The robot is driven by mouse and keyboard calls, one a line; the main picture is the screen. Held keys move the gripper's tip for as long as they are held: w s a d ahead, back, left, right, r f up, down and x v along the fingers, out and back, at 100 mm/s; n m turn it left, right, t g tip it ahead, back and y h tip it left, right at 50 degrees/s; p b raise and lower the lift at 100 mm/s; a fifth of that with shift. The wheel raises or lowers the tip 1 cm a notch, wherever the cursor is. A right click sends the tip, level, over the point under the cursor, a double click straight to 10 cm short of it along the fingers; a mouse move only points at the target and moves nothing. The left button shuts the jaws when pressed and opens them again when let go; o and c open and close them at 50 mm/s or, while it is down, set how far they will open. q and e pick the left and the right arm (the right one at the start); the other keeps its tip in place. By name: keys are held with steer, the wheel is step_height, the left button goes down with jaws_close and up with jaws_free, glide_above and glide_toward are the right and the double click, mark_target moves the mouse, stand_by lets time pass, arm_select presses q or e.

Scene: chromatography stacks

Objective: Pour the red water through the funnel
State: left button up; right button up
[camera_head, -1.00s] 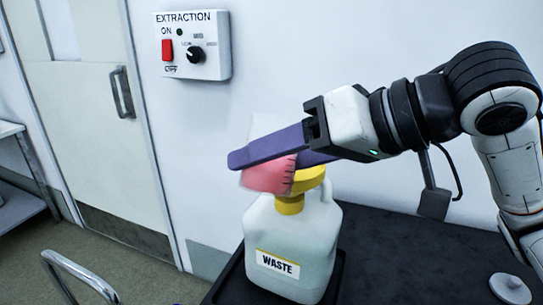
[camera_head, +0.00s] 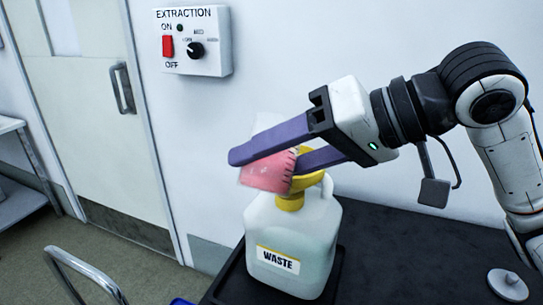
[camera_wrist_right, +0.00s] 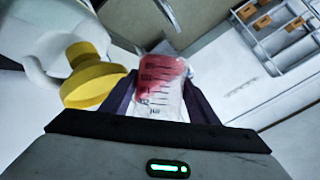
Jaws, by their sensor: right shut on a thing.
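My right gripper (camera_head: 280,157) is shut on a clear beaker (camera_head: 268,172) with dark graduation marks, and red water shows in it. The beaker is tilted far over, its red end low and to the left in the head view. In the right wrist view the beaker (camera_wrist_right: 160,87) sits between the purple fingers (camera_wrist_right: 162,98). A yellow funnel (camera_head: 292,203) stands in the mouth of the white jug labelled WASTE (camera_head: 290,250). The funnel's top is partly hidden behind the fingers and beaker. It shows beside the beaker in the right wrist view (camera_wrist_right: 92,82). My left gripper is out of view.
The jug stands in a black tray (camera_head: 232,287) on a dark bench (camera_head: 400,255). A white lid-like disc (camera_head: 507,285) lies at the right. An extraction switch box (camera_head: 193,40) is on the wall behind. A metal rail (camera_head: 85,275) is at lower left.

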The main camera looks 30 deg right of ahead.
stand_by(0.3)
steer(key=shift+m+g+y, duration=0.3)
steer(key=shift+m+g, duration=0.1)
steer(key=shift+m, duration=0.1)
steer(key=shift+m+y+p, duration=0.3)
steer(key=shift+y+p, duration=0.05)
steer(key=shift+y, duration=0.05)
steer(key=shift+w+d+r+m+g+y+p, duration=0.1)
steer(key=shift+m+g+y+p, duration=0.3)
steer(key=shift+m+g, duration=0.15)
stand_by(0.3)
steer(key=shift+w+d+r+m+g+y, duration=0.1)
steer(key=shift+m+g+y, duration=0.15)
steer(key=shift+m+y, duration=0.1)
